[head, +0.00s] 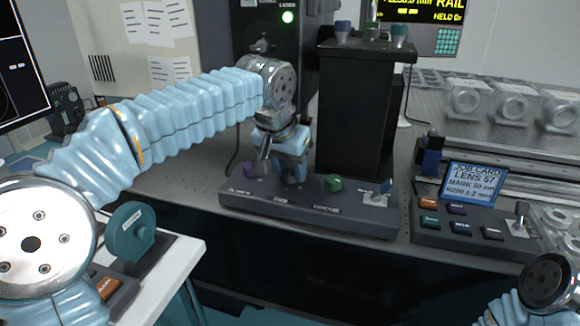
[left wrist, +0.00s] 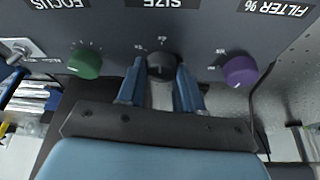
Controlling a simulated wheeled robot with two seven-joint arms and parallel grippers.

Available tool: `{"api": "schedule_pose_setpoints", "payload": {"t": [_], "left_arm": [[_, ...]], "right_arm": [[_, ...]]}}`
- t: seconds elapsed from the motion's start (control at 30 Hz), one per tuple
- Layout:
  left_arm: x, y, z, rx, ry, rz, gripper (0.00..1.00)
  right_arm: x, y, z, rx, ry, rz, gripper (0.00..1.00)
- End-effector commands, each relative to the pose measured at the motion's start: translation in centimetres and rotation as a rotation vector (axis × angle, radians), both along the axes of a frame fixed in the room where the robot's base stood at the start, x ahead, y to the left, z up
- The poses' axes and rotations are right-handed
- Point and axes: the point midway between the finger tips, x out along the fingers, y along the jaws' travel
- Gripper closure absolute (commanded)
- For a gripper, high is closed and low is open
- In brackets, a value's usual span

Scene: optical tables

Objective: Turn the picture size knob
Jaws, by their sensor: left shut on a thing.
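The picture size knob (left wrist: 162,67) is a dark round knob at the SIZE label in the left wrist view, between a green knob (left wrist: 85,62) marked FOCUS and a purple knob (left wrist: 239,71) marked FILTER %. My left gripper (left wrist: 161,84) is shut on it, with one blue finger on each side. In the head view my left gripper (head: 291,172) reaches down to the middle of the dark control box (head: 310,213) and hides the size knob. The green knob (head: 333,184) and purple knob (head: 250,170) show on either side. My right gripper is not in view.
A tall black housing (head: 355,115) stands close behind the control box. A toggle switch (head: 378,191) sits at the box's right end. Further right are a job card (head: 472,184) and a second box of buttons (head: 470,231). A teal wheel device (head: 132,231) stands at the left.

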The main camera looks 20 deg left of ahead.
Motion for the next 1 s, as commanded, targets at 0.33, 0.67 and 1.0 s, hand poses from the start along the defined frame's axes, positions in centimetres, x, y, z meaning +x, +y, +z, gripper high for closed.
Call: {"api": "schedule_pose_setpoints", "payload": {"t": [0.33,0.67,1.0], "left_arm": [[0.00,-0.11,0.02,0.001,0.000,0.162,0.95],[0.02,-0.23,0.01,0.002,0.000,0.463,0.95],[0.06,-0.30,0.03,0.002,-0.001,0.767,0.95]], "right_arm": [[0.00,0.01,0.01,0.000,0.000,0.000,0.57],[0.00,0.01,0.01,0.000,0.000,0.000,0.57],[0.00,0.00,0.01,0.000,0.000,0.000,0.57]]}}
